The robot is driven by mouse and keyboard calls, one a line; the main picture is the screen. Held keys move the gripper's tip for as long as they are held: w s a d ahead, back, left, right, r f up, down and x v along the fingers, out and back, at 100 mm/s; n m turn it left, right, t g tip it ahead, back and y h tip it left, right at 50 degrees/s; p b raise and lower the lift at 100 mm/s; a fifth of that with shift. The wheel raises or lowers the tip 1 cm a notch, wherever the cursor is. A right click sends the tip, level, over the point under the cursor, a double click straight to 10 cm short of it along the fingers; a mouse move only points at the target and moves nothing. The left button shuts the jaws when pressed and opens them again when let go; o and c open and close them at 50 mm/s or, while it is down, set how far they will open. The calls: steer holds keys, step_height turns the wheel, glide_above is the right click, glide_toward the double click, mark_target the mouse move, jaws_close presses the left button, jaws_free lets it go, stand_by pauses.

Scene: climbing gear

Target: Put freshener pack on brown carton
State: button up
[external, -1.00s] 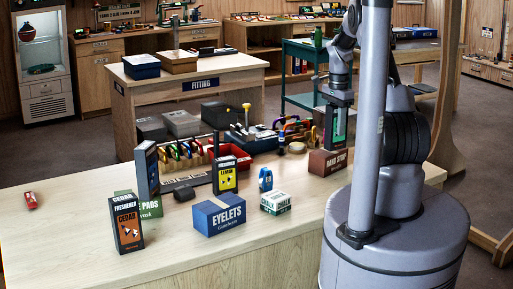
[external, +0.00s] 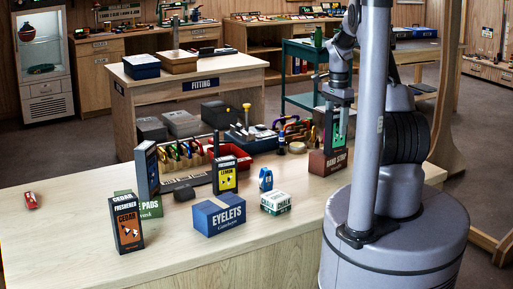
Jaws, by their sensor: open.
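A dark freshener pack with a green face (external: 338,130) stands upright at the right of the work table. Its base appears to rest on top of the brown carton (external: 325,164). My gripper (external: 338,104) is directly above and around the top of this pack, pointing down, with its jaws open; the fingers are too small to make out clearly. Other freshener packs stand on the table: an orange cedar one (external: 127,224) at the front left, a yellow lemon one (external: 225,178) in the middle, and a blue-sided box (external: 147,168) seen edge-on.
A blue EYELETS box (external: 219,216), a small white-green box (external: 275,203) and a blue carabiner-like item (external: 265,179) lie left of the carton. A red bin (external: 236,158) and a gear rack (external: 185,163) stand behind. The table's front left is mostly clear.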

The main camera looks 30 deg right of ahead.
step_height(320, 180, up, 10)
steer(key=shift+p, duration=1)
steer(key=s+a+r+n+t, duration=0.2)
steer(key=s+a+r+n, duration=0.2)
steer(key=s+a+r, duration=0.4)
steer(key=s+a+r+n+t, duration=0.1)
steer(key=s+a+r+n, duration=0.3)
steer(key=a, duration=0.6)
steer(key=s+a+f+n+t+y, duration=0.1)
steer(key=s+a+n+t+y, duration=0.1)
steer(key=s+a+n, duration=0.3)
steer(key=s+a, duration=0.4)
steer(key=s, duration=0.5)
steer(key=shift+s+a+n+t, duration=0.15)
steer(key=shift+a+n+t, duration=0.15)
steer(key=shift+t, duration=0.1)
step_height(320, 180, down, 15)
steer(key=b, duration=1.5)
steer(key=shift+f, duration=0.15)
steer(key=shift+d, duration=0.1)
